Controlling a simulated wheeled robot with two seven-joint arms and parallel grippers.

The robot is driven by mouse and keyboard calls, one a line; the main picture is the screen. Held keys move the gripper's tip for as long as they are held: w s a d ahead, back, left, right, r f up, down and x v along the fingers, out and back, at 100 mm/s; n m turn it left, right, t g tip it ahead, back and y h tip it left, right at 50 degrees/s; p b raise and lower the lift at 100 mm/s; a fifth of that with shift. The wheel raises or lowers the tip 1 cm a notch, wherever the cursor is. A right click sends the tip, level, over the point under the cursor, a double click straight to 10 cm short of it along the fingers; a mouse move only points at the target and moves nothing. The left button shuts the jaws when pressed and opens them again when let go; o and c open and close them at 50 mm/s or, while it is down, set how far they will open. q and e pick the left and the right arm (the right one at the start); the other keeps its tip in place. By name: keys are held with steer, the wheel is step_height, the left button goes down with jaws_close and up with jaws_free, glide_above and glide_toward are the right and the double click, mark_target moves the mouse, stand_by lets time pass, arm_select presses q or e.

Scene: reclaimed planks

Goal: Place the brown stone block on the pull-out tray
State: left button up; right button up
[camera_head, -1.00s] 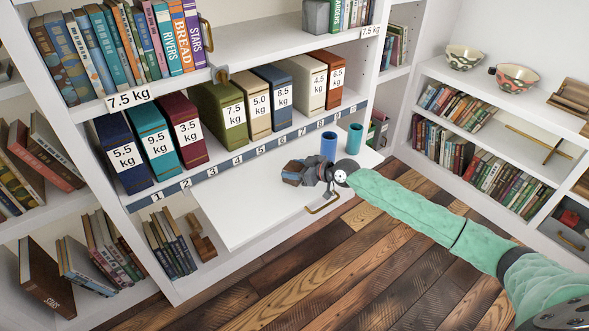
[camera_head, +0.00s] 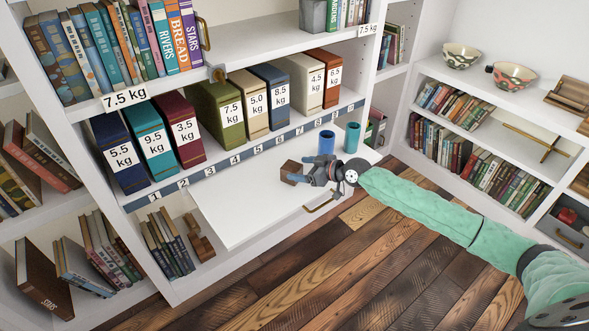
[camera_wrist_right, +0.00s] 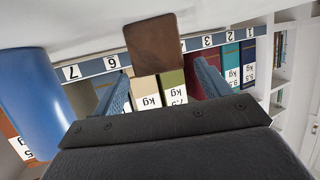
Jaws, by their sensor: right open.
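The brown stone block (camera_head: 290,169) rests on the white pull-out tray (camera_head: 245,215), on its right half. It also shows in the right wrist view (camera_wrist_right: 152,42), just beyond the fingertips. My right gripper (camera_head: 299,173) is low over the tray, to the right of the block, with its fingers apart and pointing at it. A small gap shows between the block and the fingers. The block's right side is partly hidden by the fingers in the head view. My left gripper is out of view.
A blue cup (camera_head: 327,143) and a teal cup (camera_head: 352,138) stand on the tray behind my right gripper. The tray's brass handle (camera_head: 321,202) is at its front edge. The tray's left part is clear.

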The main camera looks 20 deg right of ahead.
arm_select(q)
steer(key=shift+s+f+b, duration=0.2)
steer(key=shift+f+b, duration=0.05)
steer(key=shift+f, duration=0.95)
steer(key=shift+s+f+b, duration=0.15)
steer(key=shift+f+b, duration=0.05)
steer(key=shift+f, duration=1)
arm_select(e)
steer(key=shift+v, duration=3.95)
